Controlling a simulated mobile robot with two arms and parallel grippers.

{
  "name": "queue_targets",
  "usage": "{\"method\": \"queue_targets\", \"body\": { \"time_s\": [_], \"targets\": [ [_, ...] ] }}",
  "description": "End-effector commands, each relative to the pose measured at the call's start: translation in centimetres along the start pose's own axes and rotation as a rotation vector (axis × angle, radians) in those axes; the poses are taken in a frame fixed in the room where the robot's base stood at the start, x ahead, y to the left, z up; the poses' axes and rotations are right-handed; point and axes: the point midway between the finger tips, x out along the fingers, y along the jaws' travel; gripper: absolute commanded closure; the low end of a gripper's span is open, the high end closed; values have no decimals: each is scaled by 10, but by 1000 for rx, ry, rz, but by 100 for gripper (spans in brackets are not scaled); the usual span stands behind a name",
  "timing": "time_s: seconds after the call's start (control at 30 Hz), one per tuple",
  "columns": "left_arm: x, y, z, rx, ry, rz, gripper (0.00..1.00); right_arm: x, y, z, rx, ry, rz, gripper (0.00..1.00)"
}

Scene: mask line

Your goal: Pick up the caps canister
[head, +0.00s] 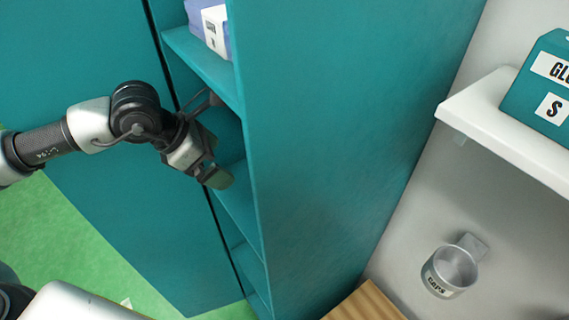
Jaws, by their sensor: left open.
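The caps canister (442,283) is a small grey cylinder with an open top and a white "CAPS" label, at the lower right in the head view. It sits at a grey bracket (474,245) on the pale wall. I cannot tell whether anything is inside it. My left gripper (222,140) is open at the teal shelf unit, far to the left of the canister and apart from it. Nothing shows between its fingers. My right gripper is not in view.
The teal shelf unit (330,130) stands between my left gripper and the canister. A white wall shelf (510,135) holds a teal glove box (545,90) above the canister. A wooden surface (367,303) lies left of the canister. A blue-white box (212,25) sits on an upper shelf.

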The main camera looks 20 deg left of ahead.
Motion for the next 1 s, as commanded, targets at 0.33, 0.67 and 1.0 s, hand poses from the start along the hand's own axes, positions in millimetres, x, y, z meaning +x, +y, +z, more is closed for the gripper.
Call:
{"method": "queue_targets", "body": {
  "time_s": [0.33, 0.67, 1.0],
  "targets": [
    [45, 1, 70, 0, 14, -3, 0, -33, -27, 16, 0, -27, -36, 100],
    [59, 0, 79, -2, 8, -4, 0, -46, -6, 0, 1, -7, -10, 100],
    [95, 0, 72, 1, 0, -2, 0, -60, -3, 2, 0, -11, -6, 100]
  ]
}}
